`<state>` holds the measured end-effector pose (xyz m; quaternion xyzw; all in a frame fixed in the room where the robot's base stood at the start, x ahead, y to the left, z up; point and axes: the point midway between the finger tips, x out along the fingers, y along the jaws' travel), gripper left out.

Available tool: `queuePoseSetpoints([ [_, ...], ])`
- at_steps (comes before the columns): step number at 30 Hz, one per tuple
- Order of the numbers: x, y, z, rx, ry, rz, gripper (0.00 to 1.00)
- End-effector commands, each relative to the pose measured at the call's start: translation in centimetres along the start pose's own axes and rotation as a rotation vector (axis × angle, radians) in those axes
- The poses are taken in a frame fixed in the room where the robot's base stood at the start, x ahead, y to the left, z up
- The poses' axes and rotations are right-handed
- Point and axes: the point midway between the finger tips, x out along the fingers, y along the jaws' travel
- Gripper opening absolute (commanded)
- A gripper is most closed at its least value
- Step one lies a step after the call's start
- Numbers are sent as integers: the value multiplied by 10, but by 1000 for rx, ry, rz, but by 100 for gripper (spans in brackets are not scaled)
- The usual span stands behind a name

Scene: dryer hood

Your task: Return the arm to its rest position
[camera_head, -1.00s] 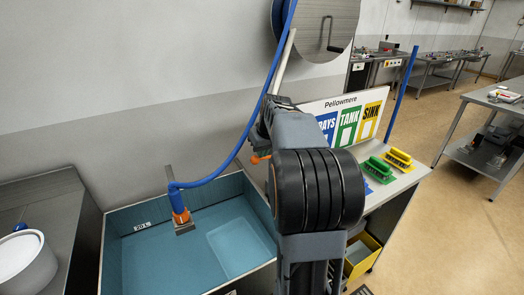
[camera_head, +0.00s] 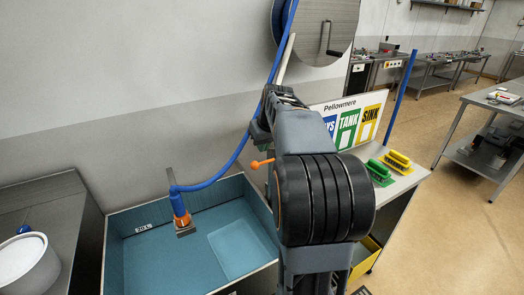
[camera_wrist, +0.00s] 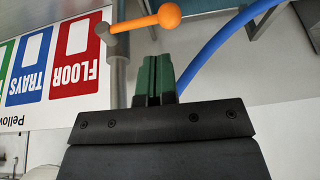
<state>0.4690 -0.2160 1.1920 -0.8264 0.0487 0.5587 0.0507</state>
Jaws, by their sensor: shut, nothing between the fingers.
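My gripper (camera_wrist: 156,78) shows in the wrist view with its two green fingers together and nothing between them. My arm (camera_head: 325,198) rises in front of the head camera, and its dark ribbed joint fills the middle right. An orange ball-ended lever (camera_wrist: 168,15) lies just beyond the fingertips in the wrist picture; I cannot tell the exact gap. The lever also shows in the head view (camera_head: 262,162), left of my arm.
A blue hose (camera_head: 240,148) hangs left of my arm, its orange-collared nozzle (camera_head: 181,212) over the blue basin (camera_head: 150,250). A sign board (camera_head: 348,122) and green and yellow brushes (camera_head: 378,170) stand on the right bench. Open floor (camera_head: 440,220) lies farther right.

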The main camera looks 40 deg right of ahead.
Motion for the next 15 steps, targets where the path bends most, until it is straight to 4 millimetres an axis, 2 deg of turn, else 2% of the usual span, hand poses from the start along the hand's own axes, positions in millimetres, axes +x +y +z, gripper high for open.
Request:
queuePoseSetpoints([
  [3,-23,-2,0,-1,4,3,0],
  [9,-57,-4,0,0,4,3,0],
  [15,-75,-6,0,1,3,2,0],
])
